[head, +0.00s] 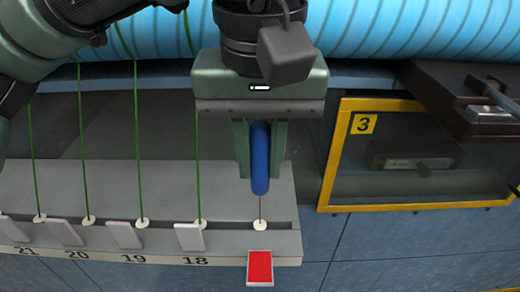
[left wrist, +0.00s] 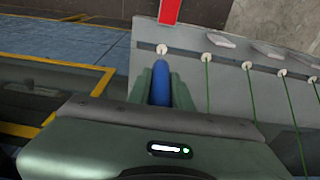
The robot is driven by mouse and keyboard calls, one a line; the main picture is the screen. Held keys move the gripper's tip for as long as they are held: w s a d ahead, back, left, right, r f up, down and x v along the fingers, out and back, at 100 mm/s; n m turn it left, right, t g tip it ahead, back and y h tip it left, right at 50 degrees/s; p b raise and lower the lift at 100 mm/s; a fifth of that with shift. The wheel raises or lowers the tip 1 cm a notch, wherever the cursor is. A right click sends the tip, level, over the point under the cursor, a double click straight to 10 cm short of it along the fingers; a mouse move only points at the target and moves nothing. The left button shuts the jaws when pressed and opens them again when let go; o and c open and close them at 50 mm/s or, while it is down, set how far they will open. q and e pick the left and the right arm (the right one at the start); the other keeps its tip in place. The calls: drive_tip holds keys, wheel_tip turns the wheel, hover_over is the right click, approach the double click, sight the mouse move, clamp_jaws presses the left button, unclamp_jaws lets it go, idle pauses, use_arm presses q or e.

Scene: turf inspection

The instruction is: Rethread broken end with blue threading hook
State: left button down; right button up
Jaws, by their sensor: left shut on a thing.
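My left gripper (head: 260,185) is shut on the blue handle of the threading hook (head: 260,158), which points down between its green fingers. The hook's thin shaft runs down to a white eyelet (head: 260,226) in the grey rail; I cannot tell whether the tip is inside it. A raised red tab (head: 260,267) stands just in front of that eyelet. The left wrist view shows the blue handle (left wrist: 161,88), the eyelet (left wrist: 162,49) and the red tab (left wrist: 169,10) in line. No green thread shows at this eyelet; I cannot make out a broken end. My right gripper is not in view.
Several green threads (head: 138,150) run down to eyelets left of the hook, with grey tabs numbered 18 to 21 (head: 190,238). A yellow-framed window marked 3 (head: 332,160) is at the right. A blue roll (head: 410,30) lies across the back.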

sight(259, 124)
use_arm(q)
drive_tip(key=shift+f+b, duration=0.3)
drive_tip(key=shift+f, duration=0.05)
idle(0.3)
drive_tip(key=shift+f+b, duration=0.95)
drive_tip(key=shift+f, duration=0.3)
drive_tip(key=shift+r, duration=0.1)
drive_tip(key=shift+r, duration=0.1)
drive_tip(key=shift+r+p, duration=3.05)
drive_tip(key=shift+r, duration=0.55)
